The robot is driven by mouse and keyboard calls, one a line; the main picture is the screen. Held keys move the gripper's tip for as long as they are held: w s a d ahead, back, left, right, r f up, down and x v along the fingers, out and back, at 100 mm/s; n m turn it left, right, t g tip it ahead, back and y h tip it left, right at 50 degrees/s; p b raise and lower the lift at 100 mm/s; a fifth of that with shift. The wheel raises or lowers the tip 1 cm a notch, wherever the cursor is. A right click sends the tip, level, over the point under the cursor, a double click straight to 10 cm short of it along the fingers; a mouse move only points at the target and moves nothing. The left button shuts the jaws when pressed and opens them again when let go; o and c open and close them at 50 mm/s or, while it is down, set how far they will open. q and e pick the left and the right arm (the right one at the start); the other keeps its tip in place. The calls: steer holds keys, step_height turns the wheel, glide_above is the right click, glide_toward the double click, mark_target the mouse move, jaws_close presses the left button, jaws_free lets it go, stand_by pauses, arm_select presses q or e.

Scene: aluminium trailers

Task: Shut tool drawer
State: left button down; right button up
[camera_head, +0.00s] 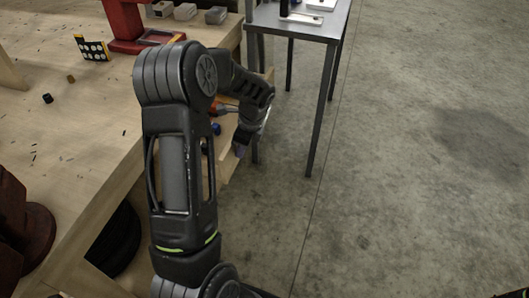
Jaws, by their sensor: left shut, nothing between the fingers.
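The tool drawer (227,163) is light wood and stands open at the right side of the workbench. Orange-handled (222,107) and blue (216,128) items show inside it. My left arm covers much of the drawer. My left gripper (240,149) is shut and empty, pointing down at the drawer's outer front edge. I cannot tell whether it touches the drawer front.
The wooden workbench (75,130) fills the left, with a red tool stand (128,28), grey boxes (185,11) and small scattered bits. A grey metal table (305,28) stands close beyond the drawer. The concrete floor at right is clear.

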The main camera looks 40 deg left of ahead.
arm_select(q)
steer(key=p, duration=0.2)
glide_above(215, 155)
steer(key=s+a, duration=0.2)
steer(key=a, duration=0.2)
steer(key=shift+w, duration=0.2)
arm_select(e)
step_height(215, 155, up, 2)
steer(key=shift+r, duration=0.1)
arm_select(q)
steer(key=shift+w+d, duration=0.1)
steer(key=shift+d, duration=0.05)
steer(key=shift+w+d, duration=0.1)
steer(key=shift+d, duration=0.1)
steer(key=d, duration=0.1)
steer(key=w+d, duration=0.1)
steer(key=d, duration=0.1)
steer(key=shift+w+d+r, duration=0.1)
steer(key=shift+d+r, duration=0.1)
steer(key=v, duration=0.9)
steer(key=shift+r, duration=0.3)
arm_select(e)
steer(key=shift+s+d, duration=0.4)
steer(key=shift+d, duration=0.1)
arm_select(q)
steer(key=shift+d, duration=0.1)
